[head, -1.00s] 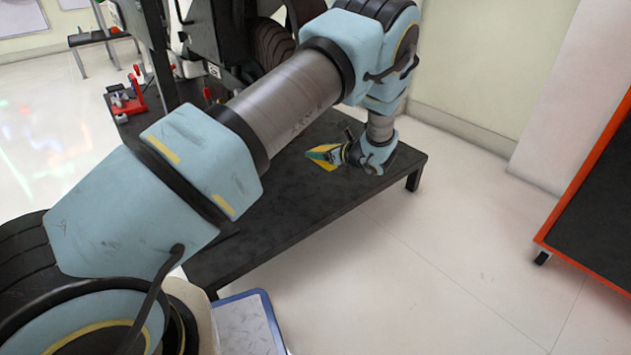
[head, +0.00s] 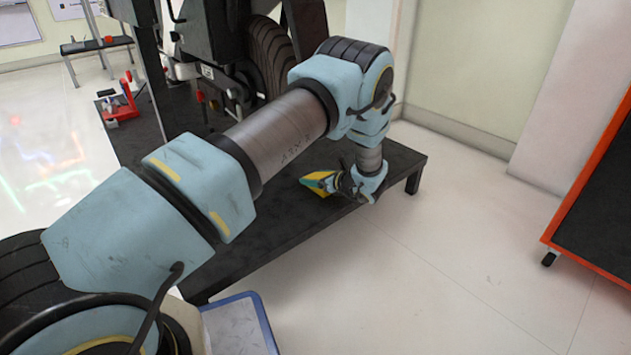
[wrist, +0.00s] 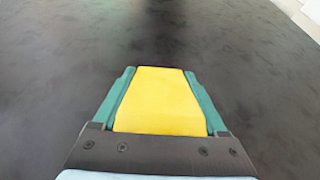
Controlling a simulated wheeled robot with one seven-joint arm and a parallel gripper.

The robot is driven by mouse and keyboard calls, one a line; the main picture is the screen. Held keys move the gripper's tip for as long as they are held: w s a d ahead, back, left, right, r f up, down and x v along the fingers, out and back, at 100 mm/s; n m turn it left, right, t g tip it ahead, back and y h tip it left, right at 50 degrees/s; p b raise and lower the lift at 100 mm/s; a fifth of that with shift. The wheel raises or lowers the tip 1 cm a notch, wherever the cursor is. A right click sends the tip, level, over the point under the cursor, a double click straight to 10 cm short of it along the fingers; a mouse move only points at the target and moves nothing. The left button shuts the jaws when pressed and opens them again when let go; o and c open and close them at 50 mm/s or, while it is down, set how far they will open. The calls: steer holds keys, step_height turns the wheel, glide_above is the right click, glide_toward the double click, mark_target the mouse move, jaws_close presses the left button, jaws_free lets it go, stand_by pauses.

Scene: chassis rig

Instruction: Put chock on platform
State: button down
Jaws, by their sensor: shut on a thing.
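The yellow chock (wrist: 160,98) is held between the green fingers of my gripper (wrist: 160,85) in the wrist view. In the head view the chock (head: 316,181) shows as a small yellow and green wedge at the tip of my gripper (head: 328,184). The gripper is shut on it. Both are over the black platform (head: 282,215), near its front right part. I cannot tell whether the chock touches the surface. The platform looks bare around the chock in the wrist view (wrist: 60,75).
A large dark machine with a tyre (head: 270,55) stands behind the platform. A red tool (head: 119,100) is at the back left. An orange-edged black cart (head: 600,210) stands at the right. A blue-edged panel (head: 240,325) is at the front. Floor between platform and cart is clear.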

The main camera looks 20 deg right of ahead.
steer(key=shift+f, duration=0.15)
jaws_free()
steer(key=shift+r, duration=0.2)
steer(key=shift+s+r, duration=0.2)
steer(key=p+v, duration=0.4)
steer(key=v, duration=0.6)
steer(key=shift+s+r+p, duration=0.1)
steer(key=shift+s+p, duration=0.05)
steer(key=shift+p, duration=0.15)
steer(key=shift+s+d+r, duration=0.1)
steer(key=shift+s+d, duration=0.1)
steer(key=shift+s, duration=0.3)
